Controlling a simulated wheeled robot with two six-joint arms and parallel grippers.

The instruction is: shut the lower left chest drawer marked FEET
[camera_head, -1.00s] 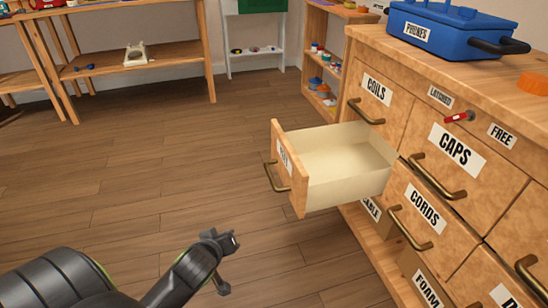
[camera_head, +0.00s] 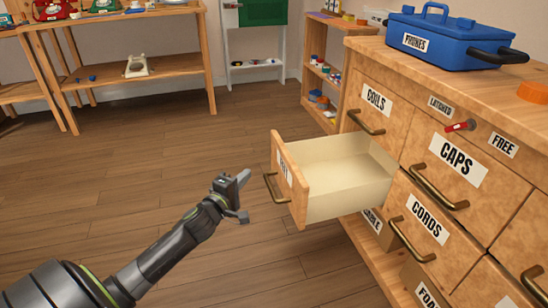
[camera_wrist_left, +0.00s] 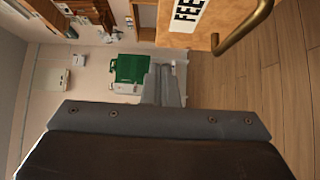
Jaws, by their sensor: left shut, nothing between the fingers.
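The FEET drawer (camera_head: 290,185) is pulled out of the left side of the chest, and its inside looks empty. Its label and brass handle (camera_head: 274,188) face left. In the left wrist view the FEET label (camera_wrist_left: 188,12) and the handle (camera_wrist_left: 243,30) show at the upper right. My left gripper (camera_head: 243,183) is shut and empty, a little to the left of the handle and apart from it. In the left wrist view its shut fingers (camera_wrist_left: 163,85) point up the picture. My right gripper is not in view.
The wooden chest has other drawers marked COILS (camera_head: 376,102), CAPS (camera_head: 457,160) and CORDS (camera_head: 428,219). A red latch (camera_head: 460,126) sits between LATCHED and FREE. The floor left of the drawer is clear.

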